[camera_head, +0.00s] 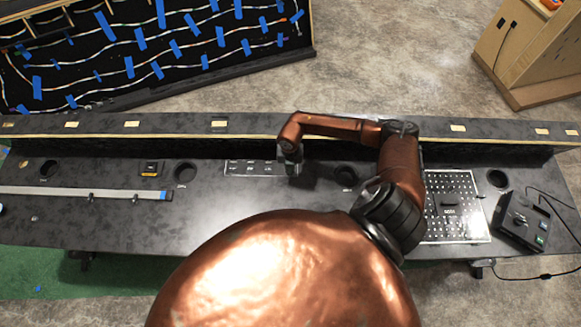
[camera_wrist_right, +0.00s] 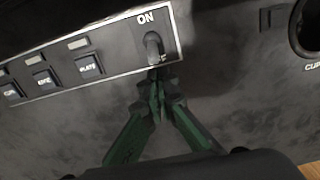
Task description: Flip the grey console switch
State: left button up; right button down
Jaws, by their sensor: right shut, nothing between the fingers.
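The grey console switch (camera_wrist_right: 153,46) is a toggle lever at the right end of a light-edged panel (camera_wrist_right: 65,72) in the right wrist view. "ON" is printed above it, and a partly hidden label lies below. The lever's exact tilt is hard to tell. My right gripper (camera_wrist_right: 156,82) is shut and empty, its green fingertips just below the lever; contact is unclear. In the head view the panel (camera_head: 240,169) lies mid-console, with my right gripper (camera_head: 290,168) over its right end, hiding the switch. My left gripper is not in view.
The panel also carries several dark square buttons (camera_wrist_right: 89,65). A round cup hole (camera_wrist_right: 312,30) lies to the right. The black console (camera_head: 110,220) has a raised back ledge, a perforated plate (camera_head: 466,226) and a black box (camera_head: 524,222) at the right.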

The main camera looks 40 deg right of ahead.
jog(key=shift+w+d, duration=0.15)
jog(key=shift+w, duration=0.05)
jog(key=shift+w+d+b, duration=0.25)
jog(key=shift+w+b, duration=0.05)
jog(key=shift+d, duration=0.1)
jog(key=shift+w+d+b, duration=0.3)
jog(key=shift+w+b, duration=0.05)
jog(key=shift+w, duration=0.1)
jog(key=shift+r, duration=0.1)
notch_tip(320, 180, up, 7)
jog(key=p, duration=0.6)
jog(key=shift+s+a, duration=0.3)
jog(key=shift+s, duration=0.05)
dwell(0.5)
